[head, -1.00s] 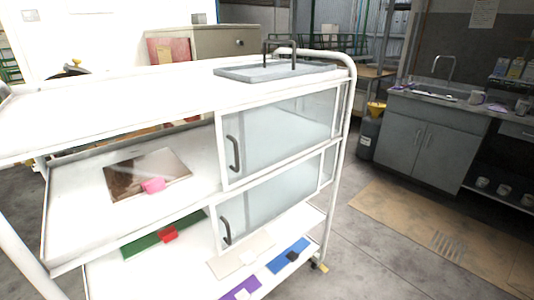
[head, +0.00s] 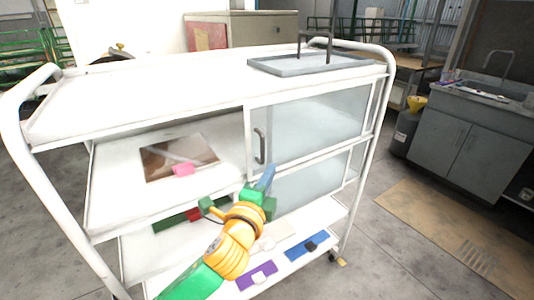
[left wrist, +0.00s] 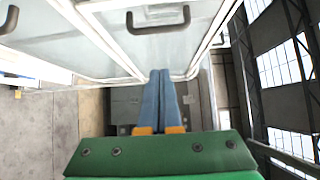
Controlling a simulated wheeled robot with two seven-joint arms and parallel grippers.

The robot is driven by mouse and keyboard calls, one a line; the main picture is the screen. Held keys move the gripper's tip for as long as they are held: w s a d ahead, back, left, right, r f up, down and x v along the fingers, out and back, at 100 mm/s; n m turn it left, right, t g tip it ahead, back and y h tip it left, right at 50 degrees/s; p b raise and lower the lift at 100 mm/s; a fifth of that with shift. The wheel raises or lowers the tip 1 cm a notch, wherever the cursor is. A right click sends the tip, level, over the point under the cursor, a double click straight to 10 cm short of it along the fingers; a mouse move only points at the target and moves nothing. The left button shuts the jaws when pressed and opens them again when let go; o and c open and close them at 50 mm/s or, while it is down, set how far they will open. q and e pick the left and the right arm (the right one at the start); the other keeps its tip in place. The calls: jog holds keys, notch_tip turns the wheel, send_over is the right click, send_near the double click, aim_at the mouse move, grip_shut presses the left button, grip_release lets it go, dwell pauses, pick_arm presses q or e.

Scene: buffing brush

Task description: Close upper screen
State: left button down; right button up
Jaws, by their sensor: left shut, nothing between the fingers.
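The upper screen (head: 315,122) is a clear sliding panel in a white frame, covering the right part of the cart's upper shelf. The left part of that shelf is uncovered. Its dark handle (head: 259,147) is on the panel's left edge. My left gripper (head: 266,178) is shut and empty, in front of the cart, a little below the upper handle and apart from it. In the left wrist view the blue fingers (left wrist: 160,85) are pressed together, with the upper handle (left wrist: 158,20) beyond their tips. The lower screen (head: 308,185) is partly hidden by my gripper. My right gripper is not in view.
A grey tray (head: 310,64) stands on the cart top. The cart's white side rail (head: 55,175) is at left.

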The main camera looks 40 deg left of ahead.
pick_arm(q)
jog(key=w+a+p, duration=0.1)
jog(key=w+a, duration=0.1)
jog(key=w, duration=0.1)
jog(key=w+a+p, duration=0.2)
jog(key=w+a, duration=0.1)
jog(key=shift+w+a+r, duration=0.1)
jog(key=shift+a, duration=0.05)
dwell(0.3)
jog(key=shift+w, duration=0.1)
